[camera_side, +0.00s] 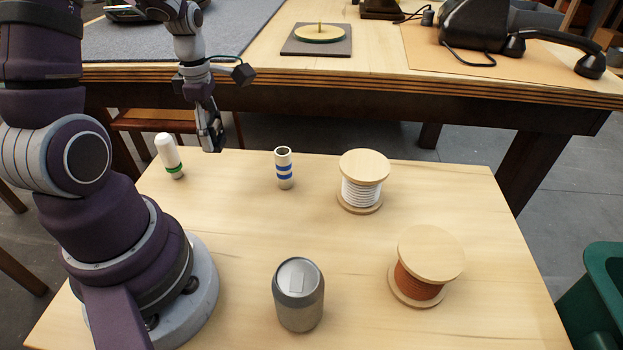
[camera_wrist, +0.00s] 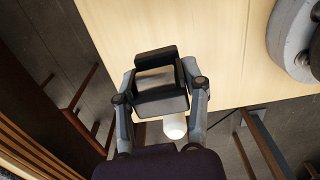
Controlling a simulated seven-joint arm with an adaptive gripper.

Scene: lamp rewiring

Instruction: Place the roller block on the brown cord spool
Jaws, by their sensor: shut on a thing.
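The brown cord spool (camera_side: 418,290) stands upright on the near right of the light wooden table in the side view, its round pale top flange bare. My gripper (camera_side: 211,137) hangs above the table's far left edge, well away from that spool. In the wrist view my gripper (camera_wrist: 160,82) is shut on a grey, dark-edged block (camera_wrist: 163,104), which I take to be the roller block. Fingers hide much of it, and in the side view it is hard to tell from the dark fingertips. The brown cord spool is outside the wrist view.
A white cylinder with a green band (camera_side: 169,156) stands left of my gripper. A blue-banded tube (camera_side: 284,168), a white cord spool (camera_side: 362,182) and a grey can (camera_side: 299,294) stand on the table (camera_side: 230,220). A green bin (camera_side: 597,295) is at right.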

